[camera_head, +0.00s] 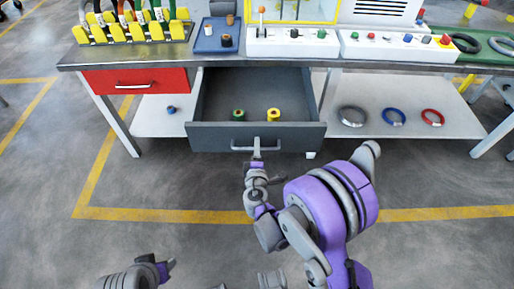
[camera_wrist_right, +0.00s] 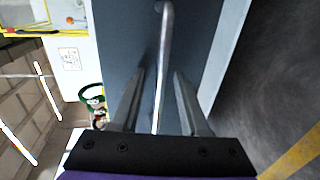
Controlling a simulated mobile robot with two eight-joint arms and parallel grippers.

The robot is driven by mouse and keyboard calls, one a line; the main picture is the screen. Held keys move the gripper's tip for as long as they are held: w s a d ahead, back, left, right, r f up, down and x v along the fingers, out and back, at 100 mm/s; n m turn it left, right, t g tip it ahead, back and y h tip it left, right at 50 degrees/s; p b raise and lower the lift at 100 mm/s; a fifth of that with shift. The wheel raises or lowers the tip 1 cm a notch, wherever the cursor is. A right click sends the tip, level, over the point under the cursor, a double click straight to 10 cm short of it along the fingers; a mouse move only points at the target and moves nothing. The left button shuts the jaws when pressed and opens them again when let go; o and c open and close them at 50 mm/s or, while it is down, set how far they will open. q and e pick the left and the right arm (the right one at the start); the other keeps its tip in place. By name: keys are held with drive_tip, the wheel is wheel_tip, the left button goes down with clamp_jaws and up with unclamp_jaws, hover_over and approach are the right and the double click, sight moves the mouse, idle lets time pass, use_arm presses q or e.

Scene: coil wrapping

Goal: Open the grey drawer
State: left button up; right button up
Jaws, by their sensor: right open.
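The grey drawer (camera_head: 200,138) is pulled out from under the workbench, and its inside shows. A green-and-black spool (camera_head: 238,115) and a yellow spool (camera_head: 273,115) stand in it. The drawer's bar handle (camera_head: 242,148) is on its front face. My right gripper (camera_head: 257,152) is at the handle. In the right wrist view the handle (camera_wrist_right: 164,60) runs between the two parted fingers of the right gripper (camera_wrist_right: 158,100), with gaps showing beside it. My left gripper (camera_head: 169,267) is low at the bottom left, away from the bench; its jaw state is unclear.
A shut red drawer (camera_head: 135,81) is left of the grey one. The lower shelf (camera_head: 400,117) holds grey, blue and red coils. The workbench (camera_head: 330,62) carries a blue tray (camera_head: 214,35) and button boxes. The floor in front is clear.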

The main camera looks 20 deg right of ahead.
drive_tip(key=v, duration=1)
drive_tip(key=shift+s+p, duration=0.3)
drive_tip(key=shift+s, duration=0.1)
drive_tip(key=shift+r, duration=0.1)
